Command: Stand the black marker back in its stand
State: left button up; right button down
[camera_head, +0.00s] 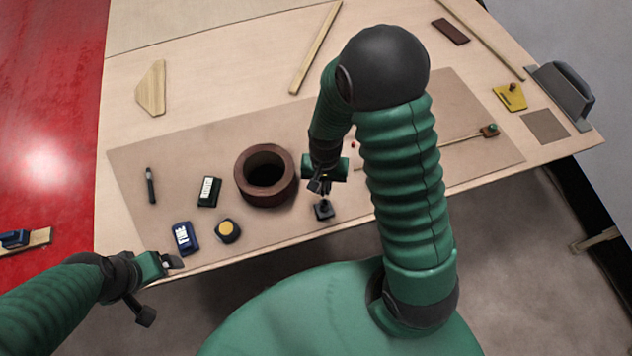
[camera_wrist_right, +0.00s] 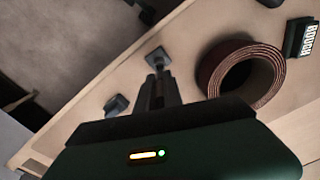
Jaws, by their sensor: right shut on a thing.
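My right gripper (camera_head: 321,184) is shut on a slim dark thing, apparently the black marker, mostly hidden between the fingers. It is over the small black square stand (camera_head: 323,210), near the front edge of the mat. In the right wrist view the stand (camera_wrist_right: 157,58) shows just beyond the fingertips (camera_wrist_right: 158,80). I cannot tell whether the marker's lower end is inside the stand or just above it. My left gripper (camera_head: 172,263) is at the table's front left corner, away from the stand; its jaws are too small to read.
A brown ring (camera_head: 266,176) stands close left of the stand. A black-and-white block (camera_head: 209,191), a blue box (camera_head: 185,238), a yellow-topped tape measure (camera_head: 227,230) and a slim black stick (camera_head: 150,185) lie farther left. A dark block (camera_wrist_right: 117,104) shows near the stand in the wrist view.

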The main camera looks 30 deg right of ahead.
aim_at(322, 192)
jog(key=d+f+b, duration=0.1)
jog(key=w+d+f, duration=0.1)
jog(key=f, duration=0.1)
jog(key=f+b, duration=0.1)
jog(key=f, duration=0.1)
jog(key=shift+w+d+b, duration=0.3)
jog(key=shift+d, duration=0.1)
jog(key=shift+s+a+f+b, duration=0.1)
jog(key=shift+s+a+b, duration=0.15)
jog(key=shift+a, duration=0.3)
jog(key=shift+s+a+b, duration=0.15)
jog(key=shift+a+b, duration=0.15)
jog(key=shift+a, duration=0.45)
jog(key=shift+w+d+f, duration=0.15)
jog(key=shift+w+d, duration=0.05)
jog(key=shift+d, duration=0.35)
jog(key=shift+s+a, duration=0.1)
jog(key=shift+a, duration=0.45)
jog(key=shift+d+f, duration=0.15)
jog(key=shift+d, duration=0.25)
jog(key=shift+a, duration=0.4)
pick_arm(q)
jog(key=f, duration=0.1)
jog(key=d+f, duration=0.1)
jog(key=w+d+f, duration=0.1)
jog(key=f, duration=0.1)
jog(key=shift+w, duration=0.1)
pick_arm(e)
jog(key=shift+d+f, duration=0.1)
jog(key=shift+d, duration=0.55)
